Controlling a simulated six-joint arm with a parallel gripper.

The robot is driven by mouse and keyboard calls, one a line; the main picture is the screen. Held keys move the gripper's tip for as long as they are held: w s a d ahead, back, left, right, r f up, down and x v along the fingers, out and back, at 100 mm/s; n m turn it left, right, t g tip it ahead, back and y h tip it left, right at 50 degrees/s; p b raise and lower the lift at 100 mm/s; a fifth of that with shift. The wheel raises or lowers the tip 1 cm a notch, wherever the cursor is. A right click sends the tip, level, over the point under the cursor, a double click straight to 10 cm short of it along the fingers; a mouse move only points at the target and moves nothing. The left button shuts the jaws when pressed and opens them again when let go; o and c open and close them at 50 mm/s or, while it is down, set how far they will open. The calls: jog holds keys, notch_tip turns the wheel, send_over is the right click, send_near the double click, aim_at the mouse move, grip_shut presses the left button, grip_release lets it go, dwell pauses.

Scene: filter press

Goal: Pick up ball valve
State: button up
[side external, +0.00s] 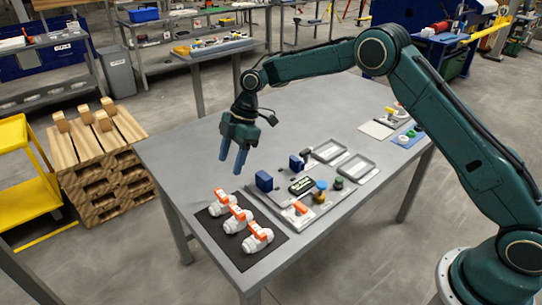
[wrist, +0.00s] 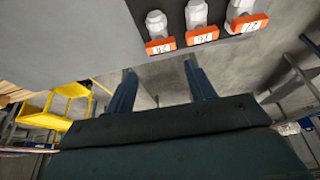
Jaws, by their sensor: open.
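Three white ball valves with orange handles lie in a row on a black mat (side external: 218,236) at the table's near left corner: the far one (side external: 220,203), the middle one (side external: 238,219) and the near one (side external: 258,239). In the wrist view the valves show at the top, left (wrist: 157,32), middle (wrist: 201,22) and right (wrist: 244,14), with dark marks on their handles. My gripper (side external: 231,165) is open and empty, with blue fingers pointing down above the table, higher than the valves and apart from them. The fingers also show in the wrist view (wrist: 160,72).
A grey board beside the mat carries a small white and orange piece (side external: 297,211), a blue block (side external: 264,181), a black box (side external: 301,185) and small round parts. Two grey trays (side external: 330,150) lie behind. The table's left part (side external: 190,150) is bare.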

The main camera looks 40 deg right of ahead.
aim_at(221, 193)
jog(key=shift+x, duration=3.95)
jog(key=shift+x, duration=2.6)
jog(key=shift+s+a, duration=0.1)
jog(key=c, duration=0.7)
